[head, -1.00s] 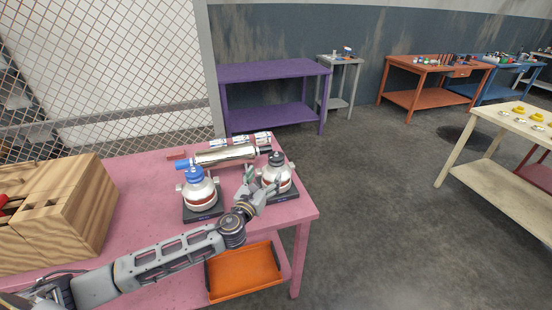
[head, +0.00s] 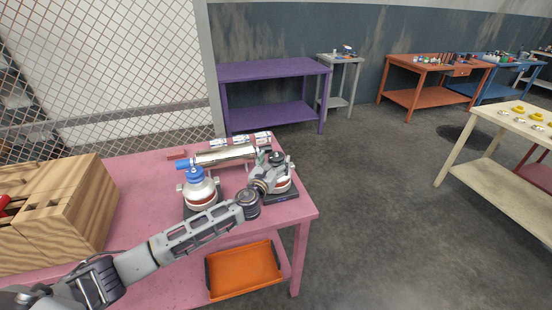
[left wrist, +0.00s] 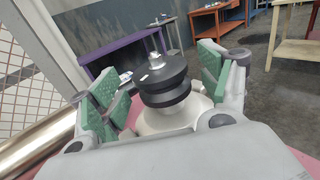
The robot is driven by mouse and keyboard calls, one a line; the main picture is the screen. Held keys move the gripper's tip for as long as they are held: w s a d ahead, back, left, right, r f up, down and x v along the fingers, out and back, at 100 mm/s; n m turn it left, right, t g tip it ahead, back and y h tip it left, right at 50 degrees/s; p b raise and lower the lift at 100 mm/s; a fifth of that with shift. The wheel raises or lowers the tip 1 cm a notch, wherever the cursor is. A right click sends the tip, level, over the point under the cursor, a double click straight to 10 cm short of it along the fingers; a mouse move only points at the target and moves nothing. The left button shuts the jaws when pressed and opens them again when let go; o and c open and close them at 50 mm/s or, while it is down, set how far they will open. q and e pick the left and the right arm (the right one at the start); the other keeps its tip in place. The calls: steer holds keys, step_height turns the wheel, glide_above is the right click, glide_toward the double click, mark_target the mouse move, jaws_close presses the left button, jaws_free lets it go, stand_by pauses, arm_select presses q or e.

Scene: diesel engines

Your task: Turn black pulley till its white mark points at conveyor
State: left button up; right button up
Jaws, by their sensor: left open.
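The black pulley (head: 277,158) sits on top of the right-hand pale engine unit (head: 282,184) on the pink table. In the left wrist view the black pulley (left wrist: 163,82) shows stacked grooved discs and a silver bolt on top. A small pale mark shows on the left of its upper rim. My left gripper (head: 265,165) is open, with green-padded fingers on either side of the pulley and visible gaps. I cannot make out a conveyor for certain. My right gripper is not in view.
A blue-topped unit (head: 197,187) stands to the left, and a silver cylinder (head: 228,155) lies behind. A wooden box (head: 60,207) stands at the far left. An orange tray (head: 243,269) is on the shelf below.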

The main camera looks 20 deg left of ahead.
arm_select(q)
steer(key=shift+w, duration=1)
steer(key=shift+d, duration=0.1)
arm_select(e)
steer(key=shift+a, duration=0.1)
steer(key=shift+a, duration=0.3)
arm_select(q)
steer(key=c, duration=1)
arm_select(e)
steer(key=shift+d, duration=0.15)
arm_select(q)
steer(key=shift+n+y, duration=0.3)
steer(key=shift+y, duration=0.2)
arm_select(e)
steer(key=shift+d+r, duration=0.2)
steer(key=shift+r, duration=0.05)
